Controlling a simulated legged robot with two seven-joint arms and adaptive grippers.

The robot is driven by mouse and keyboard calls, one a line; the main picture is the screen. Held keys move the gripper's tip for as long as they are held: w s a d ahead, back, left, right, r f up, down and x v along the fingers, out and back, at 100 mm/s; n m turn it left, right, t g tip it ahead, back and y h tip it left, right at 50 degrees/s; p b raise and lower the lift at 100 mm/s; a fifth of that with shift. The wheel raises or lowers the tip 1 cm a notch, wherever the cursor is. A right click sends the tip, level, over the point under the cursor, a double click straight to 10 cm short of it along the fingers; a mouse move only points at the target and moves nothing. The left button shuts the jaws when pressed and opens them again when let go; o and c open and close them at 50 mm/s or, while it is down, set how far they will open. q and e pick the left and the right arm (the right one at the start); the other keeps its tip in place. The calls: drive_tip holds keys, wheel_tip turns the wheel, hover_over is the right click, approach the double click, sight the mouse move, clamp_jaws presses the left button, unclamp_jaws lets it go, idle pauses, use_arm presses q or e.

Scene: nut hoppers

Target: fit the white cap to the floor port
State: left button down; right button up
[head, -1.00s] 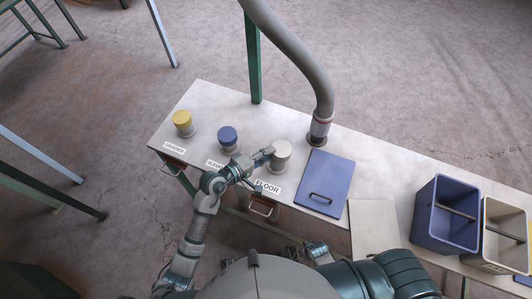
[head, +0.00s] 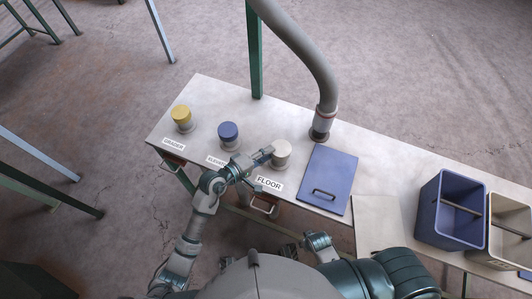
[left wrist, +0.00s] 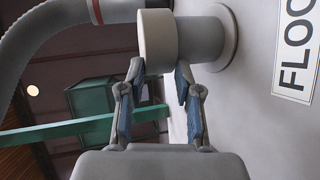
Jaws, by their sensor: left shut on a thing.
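The white cap (head: 282,147) sits upright at the end of the floor port's short grey pipe, behind the FLOOR label (head: 269,183). In the left wrist view the cap (left wrist: 156,42) lines up with the port pipe (left wrist: 200,42); I cannot tell how deeply it is seated. My left gripper (head: 268,153) reaches in from the left and is shut on the cap. Its fingers (left wrist: 160,72) show at the cap's near edge in the left wrist view. Part of my right arm shows low in the head view; its finger state is unclear.
A blue-capped port (head: 228,133) and a yellow-capped port (head: 181,116) stand to the left. A grey hose (head: 323,118) meets the table behind the cap. A blue lid with a handle (head: 328,175) lies to the right, and blue (head: 432,225) and beige (head: 499,252) bins stand farther right.

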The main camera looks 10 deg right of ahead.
use_arm(q)
drive_tip(key=shift+a, duration=0.1)
drive_tip(key=c, duration=0.7)
unclamp_jaws()
drive_tip(key=shift+c, duration=0.2)
drive_tip(key=shift+s+a, duration=0.1)
drive_tip(key=shift+a, duration=0.1)
drive_tip(key=v, duration=1.1)
drive_tip(key=shift+s+a+r, duration=0.1)
drive_tip(key=shift+a, duration=0.05)
